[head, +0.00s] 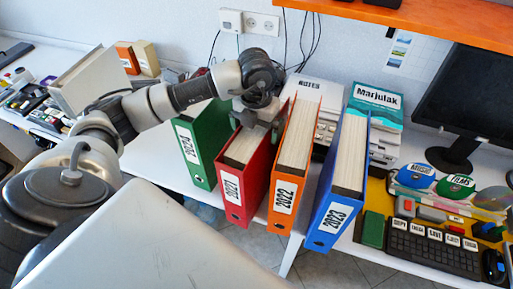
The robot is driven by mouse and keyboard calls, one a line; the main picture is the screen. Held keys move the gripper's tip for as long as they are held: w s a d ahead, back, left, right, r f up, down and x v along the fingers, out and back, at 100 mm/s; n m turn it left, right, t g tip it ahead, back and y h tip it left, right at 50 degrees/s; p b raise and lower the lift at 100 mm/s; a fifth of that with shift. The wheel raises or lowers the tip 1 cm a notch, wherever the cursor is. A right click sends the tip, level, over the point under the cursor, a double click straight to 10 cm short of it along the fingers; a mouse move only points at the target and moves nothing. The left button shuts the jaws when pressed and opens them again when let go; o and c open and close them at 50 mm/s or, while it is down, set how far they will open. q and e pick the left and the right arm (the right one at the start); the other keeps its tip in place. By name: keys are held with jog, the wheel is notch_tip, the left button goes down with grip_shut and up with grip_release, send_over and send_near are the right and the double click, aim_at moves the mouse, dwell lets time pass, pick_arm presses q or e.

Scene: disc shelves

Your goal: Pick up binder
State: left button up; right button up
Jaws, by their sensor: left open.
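Several upright binders stand side by side near the table's front edge: a green one (206,160) whose label is partly legible, a red one (236,200) labelled 2021, an orange one (286,190) labelled 2022 and a blue one (333,215) labelled 2023. My left gripper (259,119) is open and points down at the rear top of the red binder, close beside the orange one. Whether its fingers touch or straddle the red binder I cannot tell. My right gripper is not in view.
A white box (318,94) and a Marjulak box (374,97) stand behind the binders. A monitor (470,95), a keyboard (431,247) and labelled discs (416,175) are at the right. An orange shelf (420,18) overhangs the back right. Cables hang on the wall.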

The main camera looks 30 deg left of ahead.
pick_arm(q)
jog(key=shift+f, duration=0.8)
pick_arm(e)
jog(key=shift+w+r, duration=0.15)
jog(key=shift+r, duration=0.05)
pick_arm(q)
jog(key=shift+c, duration=0.5)
jog(key=c, duration=0.7)
jog(key=shift+r, duration=0.1)
jog(key=c, duration=1.1)
jog(key=shift+o, duration=0.2)
jog(key=shift+w, duration=0.1)
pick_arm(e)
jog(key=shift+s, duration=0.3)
pick_arm(q)
jog(key=shift+r, duration=0.1)
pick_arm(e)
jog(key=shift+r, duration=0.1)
